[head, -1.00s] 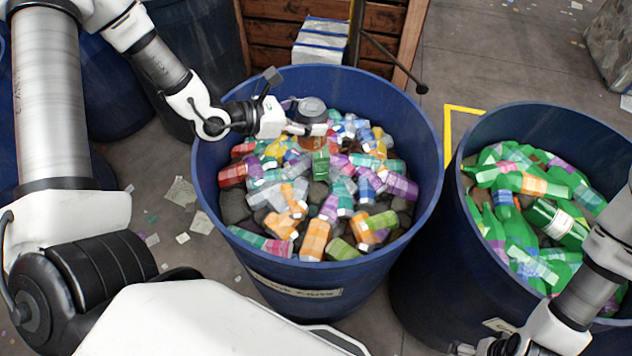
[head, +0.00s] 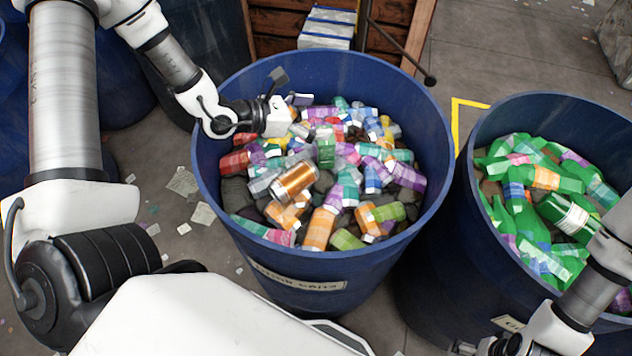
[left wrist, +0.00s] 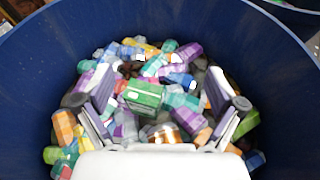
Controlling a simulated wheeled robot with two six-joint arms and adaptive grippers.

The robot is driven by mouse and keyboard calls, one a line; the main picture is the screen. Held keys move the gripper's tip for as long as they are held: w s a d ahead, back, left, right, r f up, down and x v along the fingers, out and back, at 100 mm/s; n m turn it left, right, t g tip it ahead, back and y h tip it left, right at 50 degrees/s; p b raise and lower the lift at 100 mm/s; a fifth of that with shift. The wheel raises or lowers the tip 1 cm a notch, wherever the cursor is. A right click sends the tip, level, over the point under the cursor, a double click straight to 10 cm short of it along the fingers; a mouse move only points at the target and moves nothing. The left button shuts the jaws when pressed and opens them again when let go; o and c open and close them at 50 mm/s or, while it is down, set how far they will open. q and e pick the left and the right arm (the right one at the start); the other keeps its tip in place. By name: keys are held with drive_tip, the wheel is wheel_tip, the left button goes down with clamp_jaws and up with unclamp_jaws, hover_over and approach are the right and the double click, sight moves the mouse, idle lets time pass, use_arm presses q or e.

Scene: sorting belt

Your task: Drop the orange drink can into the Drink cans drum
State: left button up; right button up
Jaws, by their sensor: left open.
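The orange drink can (head: 295,181), shiny with silver ends, lies tilted on the heap of cans inside the blue Drink cans drum (head: 262,262). In the left wrist view an orange can (left wrist: 165,132) partly shows between my fingers, but I cannot tell if it is the same one. My left gripper (head: 300,114) is open and empty above the heap, near the drum's far left rim; its spread fingers also show in the left wrist view (left wrist: 158,105). My right arm comes in at the lower right; its gripper (head: 487,348) is cut off by the frame edge.
A second blue drum (head: 530,102) with green bottles stands to the right. A label (head: 300,278) is on the front of the Drink cans drum. A wooden crate (head: 275,40) and a white-and-blue stack (head: 327,28) stand behind. Litter lies on the floor at left.

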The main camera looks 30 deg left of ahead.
use_arm(q)
drive_tip(key=v, duration=0.7)
drive_tip(key=shift+s, duration=0.2)
drive_tip(key=shift+a, duration=0.15)
idle(0.4)
